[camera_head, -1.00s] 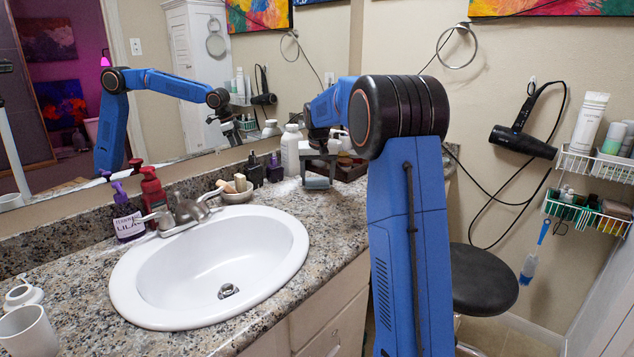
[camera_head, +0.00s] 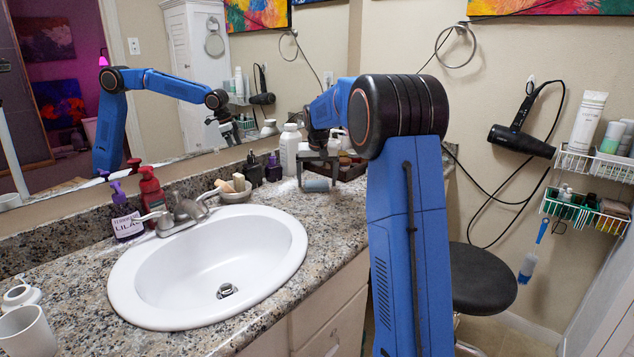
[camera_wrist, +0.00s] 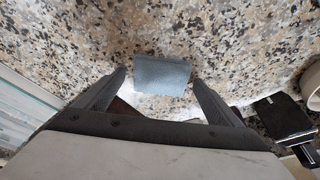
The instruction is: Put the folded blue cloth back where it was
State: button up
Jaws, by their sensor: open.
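The folded blue cloth (camera_head: 316,185) is a small grey-blue bundle on the speckled granite counter, right of the sink's far side. In the wrist view the cloth (camera_wrist: 162,75) looks flat-topped and lies between the fingertips, with a small gap on each side. My gripper (camera_head: 318,168) points down at the cloth and is open. In the wrist view my gripper (camera_wrist: 159,79) has one finger on either side of the cloth. Whether the cloth rests fully on the counter is hard to tell, but it appears to.
The white sink (camera_head: 130,290) is to the left. A white bottle (camera_head: 290,150), dark bottles (camera_head: 273,168), a soap dish (camera_head: 233,190) and a dark tray (camera_head: 350,171) stand close around my gripper. The mirror is behind. Counter in front of the cloth is clear.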

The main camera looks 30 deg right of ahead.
jog(key=v, duration=1.1)
jog(key=shift+r, duration=0.3)
jog(key=s+a+n, duration=0.1)
jog(key=s+a, duration=0.4)
jog(key=s, duration=0.3)
jog(key=s+a+n+t, duration=0.1)
jog(key=s+a, duration=0.3)
jog(key=s, duration=0.4)
jog(key=s+a, duration=0.5)
jog(key=s, duration=0.3)
jog(key=s+a+f+n, duration=0.1)
jog(key=s+f, duration=0.3)
jog(key=s, duration=0.4)
jog(key=s+a+f+n+y, duration=0.1)
jog(key=s+a+f, duration=0.2)
jog(key=s+f, duration=0.2)
jog(key=s+a+f+n, duration=0.1)
jog(key=s+f, duration=0.4)
jog(key=s, duration=0.7)
jog(key=shift+a+f+t, duration=0.15)
jog(key=shift+a+t, duration=0.25)
jog(key=shift+a, duration=0.4)
jog(key=shift+c, duration=0.7)
